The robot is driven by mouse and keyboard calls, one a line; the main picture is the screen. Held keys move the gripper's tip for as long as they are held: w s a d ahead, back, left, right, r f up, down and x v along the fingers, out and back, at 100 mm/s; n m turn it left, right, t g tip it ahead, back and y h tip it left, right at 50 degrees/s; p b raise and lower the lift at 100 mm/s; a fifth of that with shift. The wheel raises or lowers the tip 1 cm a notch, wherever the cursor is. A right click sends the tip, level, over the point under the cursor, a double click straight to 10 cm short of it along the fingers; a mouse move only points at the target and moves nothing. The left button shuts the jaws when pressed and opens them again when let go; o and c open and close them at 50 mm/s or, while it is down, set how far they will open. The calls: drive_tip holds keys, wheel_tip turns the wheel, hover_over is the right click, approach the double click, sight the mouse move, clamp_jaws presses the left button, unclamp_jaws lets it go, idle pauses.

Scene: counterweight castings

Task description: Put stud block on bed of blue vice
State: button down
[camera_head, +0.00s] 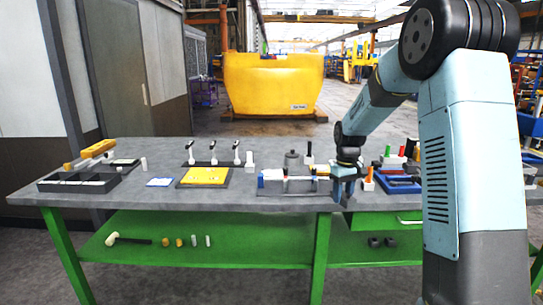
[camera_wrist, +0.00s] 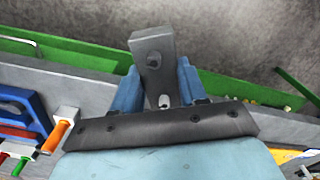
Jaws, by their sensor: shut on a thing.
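My gripper (camera_head: 344,192) is over the front edge of the bench, right of centre in the head view. In the wrist view its two blue fingers (camera_wrist: 158,88) are shut on a dark grey oblong block (camera_wrist: 153,45) with two round marks on its face, which looks like the stud block. The block sticks out beyond the fingertips.
A green lower shelf (camera_head: 200,240) holds a mallet and small parts.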

drive_tip(key=s+f+m, duration=0.1)
drive_tip(key=f+m, duration=0.1)
drive_tip(key=f, duration=1)
drive_tip(key=s+f+m, duration=0.2)
drive_tip(key=f+m, duration=0.1)
drive_tip(key=f, duration=1)
drive_tip(key=shift+s+f, duration=0.3)
